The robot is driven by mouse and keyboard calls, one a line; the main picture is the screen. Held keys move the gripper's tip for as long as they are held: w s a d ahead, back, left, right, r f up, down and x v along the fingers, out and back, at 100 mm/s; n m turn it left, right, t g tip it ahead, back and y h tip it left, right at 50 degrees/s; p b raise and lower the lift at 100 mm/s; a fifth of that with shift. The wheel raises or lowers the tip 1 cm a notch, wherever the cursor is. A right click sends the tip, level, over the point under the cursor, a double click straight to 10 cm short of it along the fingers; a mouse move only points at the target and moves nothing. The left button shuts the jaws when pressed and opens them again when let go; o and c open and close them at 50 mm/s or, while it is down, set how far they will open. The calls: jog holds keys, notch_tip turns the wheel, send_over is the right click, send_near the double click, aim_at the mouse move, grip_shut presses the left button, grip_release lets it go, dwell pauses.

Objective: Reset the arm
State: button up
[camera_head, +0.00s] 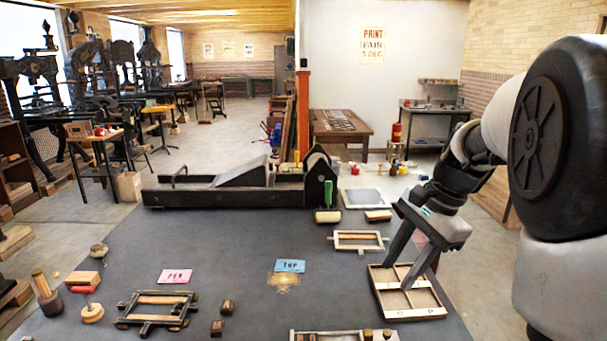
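My gripper (397,272) is at the right side of the dark table, with its two grey fingers pointing down and left. The fingers are spread apart and I see nothing held between them. The fingertips show over a shallow wooden tray with compartments (440,312); I cannot tell whether they touch it or hover above. My arm comes in from the right, bent at the wrist.
The table (230,245) carries a long black press (225,197), a pink card (175,276), a blue card (290,266), a dark frame (155,322), a pale frame (358,240) and small blocks (217,328). A mallet (46,295) stands at left. The table's centre is mostly clear.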

jog(key=s+a+r+n+t+h+p, duration=0.1)
jog(key=s+a+r+n+t, duration=0.1)
jog(key=s+n, duration=0.4)
jog(key=s+a+r+n+t+h+p, duration=0.1)
jog(key=s+a+r+n+t+h, duration=0.1)
jog(key=s+n, duration=0.5)
jog(key=s+a+r, duration=0.1)
jog(key=s+a, duration=0.1)
jog(key=s, duration=0.3)
jog(key=shift+s+a+r, duration=0.2)
jog(key=shift+s+r, duration=0.05)
jog(key=shift+s, duration=0.05)
